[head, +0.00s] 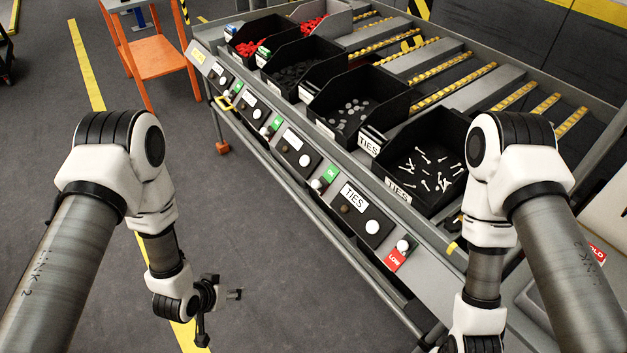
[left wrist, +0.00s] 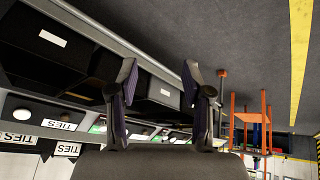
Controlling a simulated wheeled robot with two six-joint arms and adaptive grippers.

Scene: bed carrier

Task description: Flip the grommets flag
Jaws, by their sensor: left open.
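Small flags sit along the sloped front rail of the rack in the head view. The one at the near end is red and reads LOW (head: 396,260); a green flag (head: 328,175) stands further up, with another green flag (head: 275,125) beyond it. I cannot read which flag is labelled grommets. A black bin (head: 372,78) holds dark round pieces. My left gripper (head: 222,316) hangs open and empty over the floor, left of the rack and apart from the flags. Its spread fingers also show in the left wrist view (left wrist: 158,80). My right gripper is out of view below the frame.
The rack (head: 437,287) runs diagonally, with several black bins above its rail; the nearest bin (head: 436,203) holds white ties. White round buttons stand beside the flags. An orange stand (head: 158,57) is at the back left.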

